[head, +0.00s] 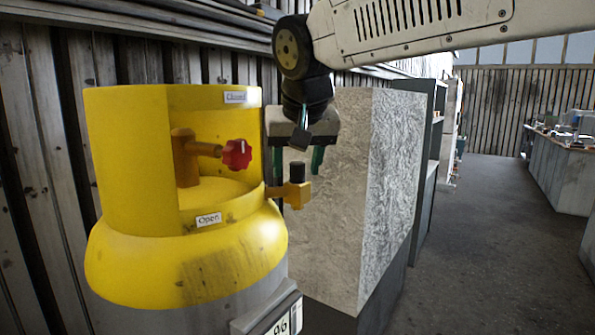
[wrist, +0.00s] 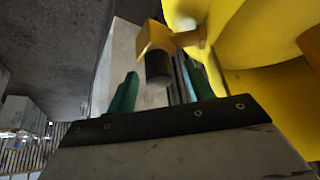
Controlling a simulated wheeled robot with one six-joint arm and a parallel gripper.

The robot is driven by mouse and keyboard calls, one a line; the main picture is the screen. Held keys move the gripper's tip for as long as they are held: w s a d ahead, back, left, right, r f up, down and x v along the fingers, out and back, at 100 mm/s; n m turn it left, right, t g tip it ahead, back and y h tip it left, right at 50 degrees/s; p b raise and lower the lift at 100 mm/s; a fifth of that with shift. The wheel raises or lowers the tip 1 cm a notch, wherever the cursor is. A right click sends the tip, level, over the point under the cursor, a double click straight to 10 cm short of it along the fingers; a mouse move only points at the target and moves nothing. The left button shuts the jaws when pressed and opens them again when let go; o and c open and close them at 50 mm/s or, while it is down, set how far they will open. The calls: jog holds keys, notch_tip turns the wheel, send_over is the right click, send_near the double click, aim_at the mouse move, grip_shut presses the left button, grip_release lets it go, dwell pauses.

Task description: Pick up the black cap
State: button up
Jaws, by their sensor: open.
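The black cap (head: 298,173) is a small dark cylinder standing upright on the brass-yellow outlet fitting (head: 297,194) at the right side of the yellow gas cylinder (head: 190,255). My gripper (head: 297,160) is open and points down over the cap, with one green finger to each side of it in the head view. In the wrist view the cap (wrist: 158,69) shows between the two green fingers of my gripper (wrist: 160,88), with the fitting (wrist: 155,38) beyond it. I see no contact between fingers and cap; the exact height gap is hard to tell.
A red valve knob (head: 237,154) sits inside the cylinder's yellow collar (head: 130,150), left of my gripper. A pale rough stone block (head: 345,200) stands close behind and right. A corrugated wall (head: 40,150) is at the left. Open floor (head: 470,250) lies to the right.

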aim_at(297, 163)
jog(key=shift+w+f, duration=0.1)
jog(key=c, duration=1)
jog(key=shift+r, duration=0.5)
jog(key=v, duration=0.3)
jog(key=shift+w+a+r, duration=0.1)
jog(key=shift+w+a, duration=0.05)
jog(key=shift+s+r, duration=0.2)
jog(key=shift+s, duration=2.3)
jog(key=shift+s+r, duration=0.25)
jog(key=shift+s, duration=2.2)
jog(key=shift+s+r, duration=0.2)
jog(key=shift+s, duration=2.3)
